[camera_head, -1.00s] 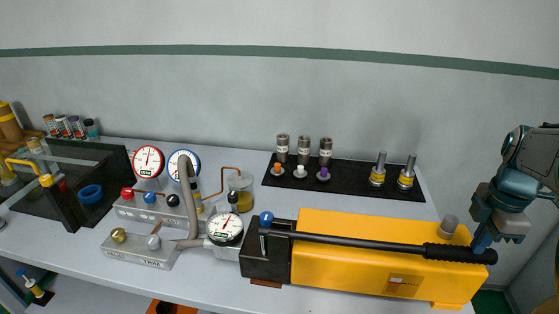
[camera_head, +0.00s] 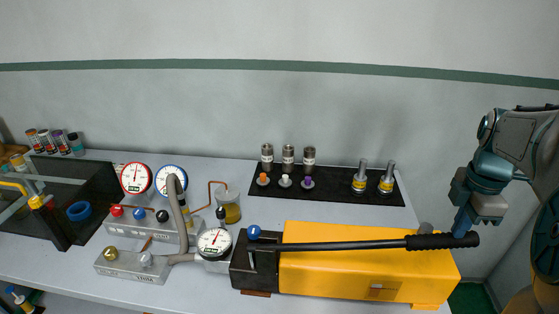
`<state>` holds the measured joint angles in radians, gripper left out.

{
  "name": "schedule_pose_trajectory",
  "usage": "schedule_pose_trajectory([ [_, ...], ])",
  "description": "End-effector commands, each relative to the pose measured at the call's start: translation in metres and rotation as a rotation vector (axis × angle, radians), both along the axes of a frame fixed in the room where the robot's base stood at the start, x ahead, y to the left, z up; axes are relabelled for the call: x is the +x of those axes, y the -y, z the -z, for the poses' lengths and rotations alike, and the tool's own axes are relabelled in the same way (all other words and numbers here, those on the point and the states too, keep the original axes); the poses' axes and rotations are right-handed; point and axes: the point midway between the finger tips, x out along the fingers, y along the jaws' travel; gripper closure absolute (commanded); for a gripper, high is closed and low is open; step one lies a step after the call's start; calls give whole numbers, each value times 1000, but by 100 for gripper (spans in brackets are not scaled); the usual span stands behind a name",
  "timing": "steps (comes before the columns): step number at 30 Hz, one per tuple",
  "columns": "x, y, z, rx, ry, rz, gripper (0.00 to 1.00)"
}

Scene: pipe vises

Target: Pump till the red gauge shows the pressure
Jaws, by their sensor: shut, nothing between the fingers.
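The red-rimmed gauge (camera_head: 136,179) stands at the back left with its needle near vertical; its scale is too small to read. The yellow pump (camera_head: 365,272) lies at the front right. Its long black lever (camera_head: 345,245) runs nearly level above the body from the black pump head (camera_head: 262,270) to a black grip (camera_head: 441,241) at the right. My gripper (camera_head: 463,231) is shut and empty, pointing down at the right end of the grip. Its tips appear at or just behind the grip; contact is unclear. A blue-rimmed gauge (camera_head: 171,180) stands beside the red one.
A grey valve block (camera_head: 150,230) carries red, blue and black knobs. A black-rimmed gauge (camera_head: 214,242) and a grey hose (camera_head: 177,205) sit left of the pump. A black mat (camera_head: 335,187) behind holds vials, small plugs and metal posts. A dark tray (camera_head: 60,205) is at left.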

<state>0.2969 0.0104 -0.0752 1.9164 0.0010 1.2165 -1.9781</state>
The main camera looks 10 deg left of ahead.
Motion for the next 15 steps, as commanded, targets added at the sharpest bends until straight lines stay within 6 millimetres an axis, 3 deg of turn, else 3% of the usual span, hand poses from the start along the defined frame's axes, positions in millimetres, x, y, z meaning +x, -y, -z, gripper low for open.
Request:
schedule_pose_trajectory([
  [5,0,0,-6,-1,1,1,100],
  [15,0,-13,-58,-1,2,0,100],
])
